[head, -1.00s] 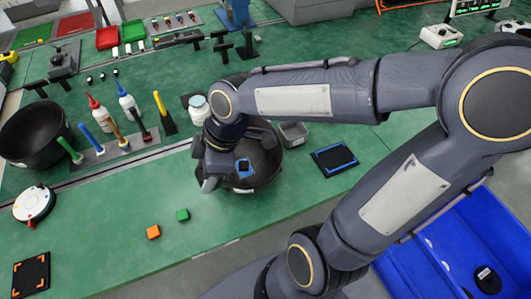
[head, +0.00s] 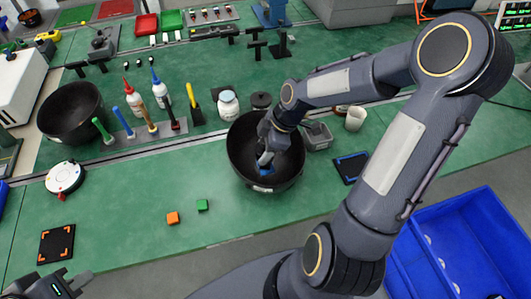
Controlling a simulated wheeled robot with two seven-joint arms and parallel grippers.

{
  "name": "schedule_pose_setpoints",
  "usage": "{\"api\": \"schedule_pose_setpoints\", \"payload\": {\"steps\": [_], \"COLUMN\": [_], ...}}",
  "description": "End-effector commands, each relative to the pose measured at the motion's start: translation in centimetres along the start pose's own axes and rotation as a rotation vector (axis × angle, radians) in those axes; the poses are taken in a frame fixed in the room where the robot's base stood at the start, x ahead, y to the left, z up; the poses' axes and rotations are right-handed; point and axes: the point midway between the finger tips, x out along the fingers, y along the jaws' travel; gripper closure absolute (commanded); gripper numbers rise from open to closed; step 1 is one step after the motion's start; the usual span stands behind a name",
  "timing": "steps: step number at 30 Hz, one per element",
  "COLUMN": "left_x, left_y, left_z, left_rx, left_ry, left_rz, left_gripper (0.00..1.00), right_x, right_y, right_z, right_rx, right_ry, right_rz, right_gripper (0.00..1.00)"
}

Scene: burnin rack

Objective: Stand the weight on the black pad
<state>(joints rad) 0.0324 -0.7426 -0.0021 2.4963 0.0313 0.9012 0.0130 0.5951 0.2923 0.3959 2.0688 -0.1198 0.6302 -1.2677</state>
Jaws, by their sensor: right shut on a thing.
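My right gripper (head: 265,158) reaches down into the large black bowl (head: 236,165) in the middle of the table. It is shut on a small blue object (head: 265,171), mostly hidden by the fingers. I cannot tell whether this is the weight. A dark, round, knobbed piece (head: 261,101) stands behind the bowl. A black pad with orange corners (head: 57,245) lies empty at the front left. Another black pad with blue edging (head: 347,168) lies right of the bowl, partly behind my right arm. My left gripper (head: 62,284) is at the bottom left, cut off; its opening is unclear.
An orange block (head: 173,218) and a green block (head: 202,205) lie in front of the bowl. A white round device (head: 64,178), another black bowl (head: 70,111), a tool rack (head: 145,133), a white jar (head: 228,105) and a grey bin (head: 318,138) stand around. The front left is mostly clear.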

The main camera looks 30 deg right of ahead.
Motion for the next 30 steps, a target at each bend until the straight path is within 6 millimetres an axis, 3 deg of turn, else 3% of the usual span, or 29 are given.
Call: {"api": "schedule_pose_setpoints", "payload": {"steps": [9,22,23,27,30], "left_x": [0.0,0.4,0.3,0.3,0.2], "left_y": [0.0,-0.2,-0.1,-0.1,-0.1], "left_z": [0.0,0.2,0.1,0.1,0.1], "left_rx": [0.000,0.000,0.000,0.000,0.000], "left_ry": [0.000,0.000,0.000,0.000,0.000], "left_rz": [0.000,0.000,0.000,0.000,0.000], "left_gripper": [1.00,1.00,1.00,1.00,1.00], "right_x": [3.0,3.6,3.5,3.5,3.5], "right_y": [0.4,0.4,0.4,0.4,0.3], "right_z": [1.5,1.7,1.7,1.7,1.7], "right_rx": [0.001,0.000,0.001,0.001,0.001], "right_ry": [0.001,0.001,0.000,0.000,0.000], "right_rz": [0.000,0.003,0.001,0.000,0.000], "right_gripper": [1.00,1.00,0.48,0.30,0.30]}}
